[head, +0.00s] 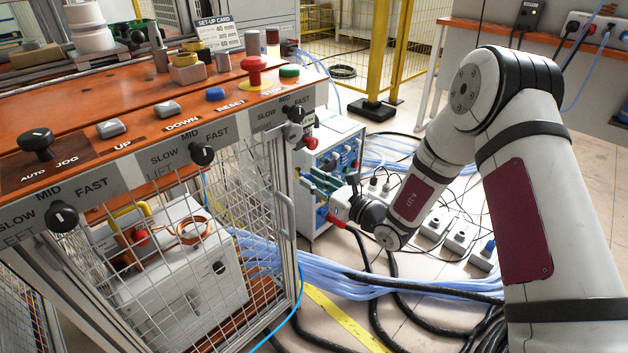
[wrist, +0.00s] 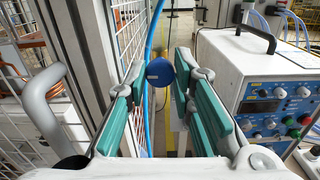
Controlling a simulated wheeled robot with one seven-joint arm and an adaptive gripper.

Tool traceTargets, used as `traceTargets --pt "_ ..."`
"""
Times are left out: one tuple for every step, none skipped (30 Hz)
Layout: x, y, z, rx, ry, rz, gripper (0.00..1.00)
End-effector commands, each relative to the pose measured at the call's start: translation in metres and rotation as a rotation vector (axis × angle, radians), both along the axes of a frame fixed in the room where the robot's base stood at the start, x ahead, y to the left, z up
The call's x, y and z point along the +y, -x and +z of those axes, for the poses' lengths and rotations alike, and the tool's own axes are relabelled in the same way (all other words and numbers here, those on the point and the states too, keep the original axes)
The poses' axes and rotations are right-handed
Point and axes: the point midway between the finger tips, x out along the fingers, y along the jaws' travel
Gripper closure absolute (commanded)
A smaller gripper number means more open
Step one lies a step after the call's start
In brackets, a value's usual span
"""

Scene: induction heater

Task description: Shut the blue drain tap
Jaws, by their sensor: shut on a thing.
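The blue drain tap (wrist: 160,72) shows in the wrist view as a round blue knob with a small pale label. It sits between the fingertips of my gripper (wrist: 160,78). The green finger pads stand on both sides of the knob, and my gripper is shut on it. In the head view my gripper (head: 312,180) reaches in between the caged machine and the white heater cabinet. I cannot make out the tap there.
A mesh cage with a grey handle (wrist: 38,92) stands close on the left. A white control cabinet (wrist: 225,62) with knobs stands close on the right. Blue hoses and black cables (head: 375,285) cover the floor below my arm.

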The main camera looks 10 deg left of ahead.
Motion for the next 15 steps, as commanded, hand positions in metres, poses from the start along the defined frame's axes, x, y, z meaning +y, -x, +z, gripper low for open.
traceTargets --pt "-0.0011 -0.0004 0.0009 0.020 -0.013 -0.002 1.00" --pt "-0.0010 -0.0005 0.0012 0.032 -0.024 -0.002 1.00" --pt "-0.0011 -0.0006 0.0013 0.053 -0.038 -0.002 1.00" --pt "-0.0015 -0.0007 0.0013 0.067 -0.051 -0.003 1.00" --pt "-0.0015 -0.0008 0.0017 0.084 -0.064 -0.003 1.00" --pt "-0.0016 -0.0009 0.0021 0.107 -0.084 -0.003 1.00" --pt "-0.0016 -0.0009 0.0022 0.127 -0.099 -0.003 1.00" --pt "-0.0019 -0.0010 0.0021 0.149 -0.115 -0.004 1.00" --pt "-0.0020 -0.0011 0.0023 0.177 -0.137 -0.004 1.00" --pt "-0.0019 -0.0010 0.0025 0.199 -0.154 -0.004 1.00" --pt "-0.0024 -0.0011 0.0024 0.222 -0.172 -0.004 1.00" --pt "-0.0019 -0.0010 0.0028 0.251 -0.195 -0.003 1.00" --pt "-0.0024 -0.0012 0.0025 0.274 -0.212 -0.004 1.00" --pt "-0.0025 -0.0014 0.0025 0.297 -0.230 -0.005 1.00" --pt "-0.0021 -0.0013 0.0028 0.327 -0.254 -0.004 1.00"
